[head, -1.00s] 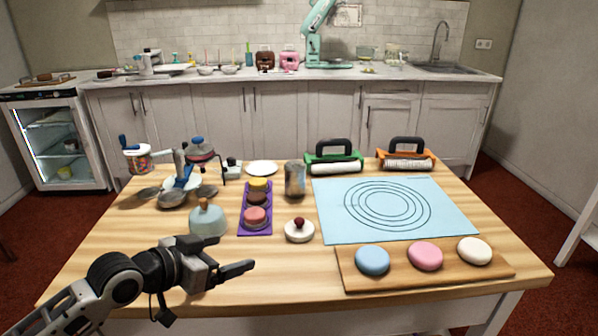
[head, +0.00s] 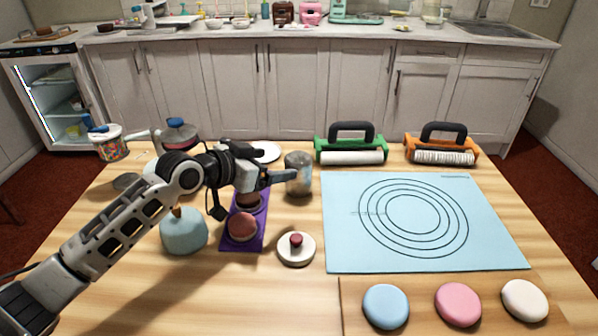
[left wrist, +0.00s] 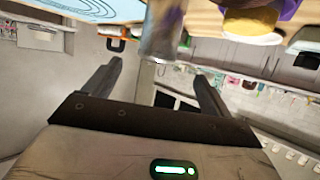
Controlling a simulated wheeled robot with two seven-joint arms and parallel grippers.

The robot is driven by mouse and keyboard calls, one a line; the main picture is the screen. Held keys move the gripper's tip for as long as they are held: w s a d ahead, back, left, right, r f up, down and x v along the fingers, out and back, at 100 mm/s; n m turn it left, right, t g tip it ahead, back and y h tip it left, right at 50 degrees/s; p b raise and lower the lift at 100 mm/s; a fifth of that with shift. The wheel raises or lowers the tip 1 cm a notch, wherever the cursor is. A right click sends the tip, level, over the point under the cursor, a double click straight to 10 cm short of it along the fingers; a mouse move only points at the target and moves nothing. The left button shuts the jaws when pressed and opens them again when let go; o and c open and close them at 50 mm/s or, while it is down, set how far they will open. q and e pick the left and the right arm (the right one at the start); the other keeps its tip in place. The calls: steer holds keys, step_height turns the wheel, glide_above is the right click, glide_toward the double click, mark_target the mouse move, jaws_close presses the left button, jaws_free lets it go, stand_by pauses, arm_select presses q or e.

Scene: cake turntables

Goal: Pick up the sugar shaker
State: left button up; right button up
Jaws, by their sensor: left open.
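The sugar shaker (head: 298,174) is a grey metallic cylinder standing upright on the table, left of the blue mat. My left gripper (head: 284,178) reaches in from the left, with its fingertips right by the shaker's near left side. In the left wrist view the shaker (left wrist: 162,32) shows ahead of and between the two open fingers of the gripper (left wrist: 157,72). The fingers are not closed on it. Whether a finger touches it cannot be told. My right gripper is not in view.
A purple tray (head: 232,243) with cakes lies under my left forearm's end, beside a white dish with a red knob (head: 296,248). A blue dome (head: 184,233) stands left. Green (head: 350,146) and orange rollers (head: 441,147) stand behind the blue mat (head: 345,255).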

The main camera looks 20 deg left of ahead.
mark_target(290, 161)
arm_select(q)
steer(key=x, duration=0.8)
steer(key=shift+w+d, duration=0.15)
steer(key=shift+d, duration=0.15)
steer(key=c, duration=1.2)
